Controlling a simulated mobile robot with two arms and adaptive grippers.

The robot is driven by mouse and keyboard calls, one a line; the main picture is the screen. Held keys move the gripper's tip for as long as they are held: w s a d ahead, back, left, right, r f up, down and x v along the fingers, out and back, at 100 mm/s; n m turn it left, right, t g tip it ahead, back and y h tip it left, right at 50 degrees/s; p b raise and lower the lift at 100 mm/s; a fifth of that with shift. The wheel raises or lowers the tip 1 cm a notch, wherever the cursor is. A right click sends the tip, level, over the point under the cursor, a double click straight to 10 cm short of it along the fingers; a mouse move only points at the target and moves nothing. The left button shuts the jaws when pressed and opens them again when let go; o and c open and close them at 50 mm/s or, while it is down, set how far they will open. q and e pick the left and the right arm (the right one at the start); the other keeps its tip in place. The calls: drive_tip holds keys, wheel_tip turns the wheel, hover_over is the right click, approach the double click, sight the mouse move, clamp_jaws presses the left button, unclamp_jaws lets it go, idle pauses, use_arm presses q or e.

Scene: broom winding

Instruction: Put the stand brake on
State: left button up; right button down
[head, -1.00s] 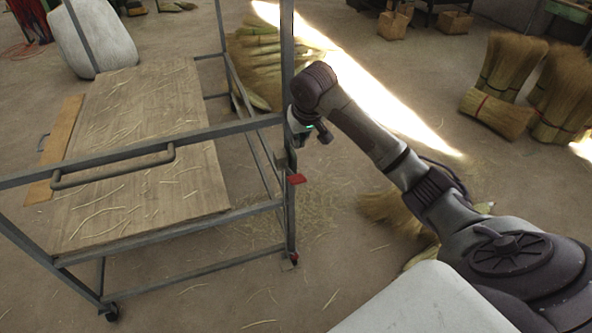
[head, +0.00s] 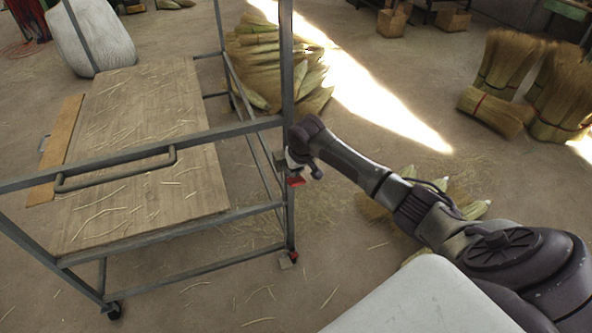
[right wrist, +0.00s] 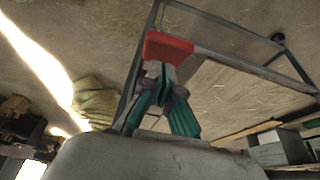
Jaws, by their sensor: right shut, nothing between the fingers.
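The stand (head: 140,153) is a grey metal frame on casters with a wooden board, at the left of the head view. A red brake tab (head: 297,182) sticks out from its near right post. It also shows in the right wrist view as a red block (right wrist: 168,47), just beyond the fingertips. My right gripper (head: 298,170) is at that post, just above the tab and partly hidden by my wrist. Its fingers (right wrist: 161,78) are shut and empty. I cannot tell whether they touch the tab. My left gripper is not in view.
A handle bar (head: 115,172) runs along the stand's near rail. A caster with a red part (head: 292,257) is at the foot of the post. Broom straw bundles (head: 265,65) lie behind the stand, and others (head: 510,75) are at the right. The floor in front is open.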

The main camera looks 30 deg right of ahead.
drive_tip(key=shift+s+f, duration=0.25)
drive_tip(key=shift+f, duration=0.1)
drive_tip(key=shift+w+a, duration=0.1)
drive_tip(key=shift+f, duration=0.1)
drive_tip(key=shift+s+a+f+t, duration=0.1)
drive_tip(key=shift+s+f+t, duration=0.45)
drive_tip(key=shift+f, duration=0.15)
wheel_tip(320, 180, down, 12)
drive_tip(key=s+t+h+b, duration=0.1)
drive_tip(key=t+h+b, duration=0.1)
drive_tip(key=t+b, duration=0.7)
drive_tip(key=shift+s+a+h+b, duration=0.2)
drive_tip(key=shift+s+h+b, duration=0.15)
drive_tip(key=shift+b, duration=3.45)
